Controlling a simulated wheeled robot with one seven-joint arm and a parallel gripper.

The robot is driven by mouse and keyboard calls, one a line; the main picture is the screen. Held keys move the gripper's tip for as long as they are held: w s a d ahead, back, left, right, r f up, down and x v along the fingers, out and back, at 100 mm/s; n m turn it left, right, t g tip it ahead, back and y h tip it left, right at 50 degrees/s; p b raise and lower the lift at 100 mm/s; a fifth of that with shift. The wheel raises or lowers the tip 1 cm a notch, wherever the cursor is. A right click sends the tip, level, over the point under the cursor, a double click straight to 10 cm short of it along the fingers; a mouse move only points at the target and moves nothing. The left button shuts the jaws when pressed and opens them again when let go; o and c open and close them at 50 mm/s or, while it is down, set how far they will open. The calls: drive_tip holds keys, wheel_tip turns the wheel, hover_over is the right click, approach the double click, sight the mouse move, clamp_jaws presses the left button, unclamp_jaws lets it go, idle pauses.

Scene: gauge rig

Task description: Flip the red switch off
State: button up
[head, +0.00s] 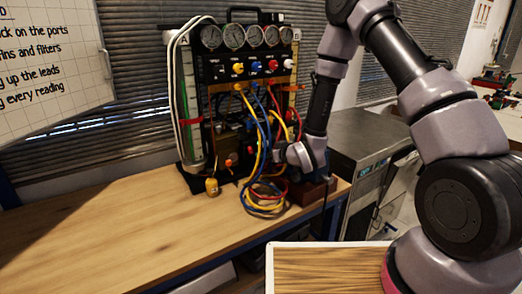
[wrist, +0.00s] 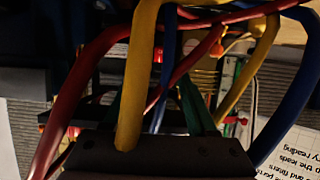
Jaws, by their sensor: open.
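I cannot pick out the red switch for certain in either view. The gauge rig (head: 225,90) stands on the bench, with a red knob (head: 272,65) in the row on its upper panel. A small orange-red part (head: 228,162) sits low on the rig. My gripper (head: 281,150) is at the rig's lower right, beside the hanging hoses; its fingertips are hard to see there. In the wrist view my gripper (wrist: 158,102) is open, and hoses cross in front of it. Small red parts (wrist: 73,132) show beyond it, unclear in shape.
Yellow, blue and red hoses (head: 262,200) hang from the rig and coil on the wooden bench (head: 100,225), close around my gripper. A yellow-orange object (head: 211,187) stands at the rig's foot. The bench's left side is clear. A grey metal cabinet (head: 370,140) stands to the right.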

sight(251, 152)
drive_tip(key=x, duration=1)
drive_tip(key=shift+w+a+f, duration=0.1)
clamp_jaws()
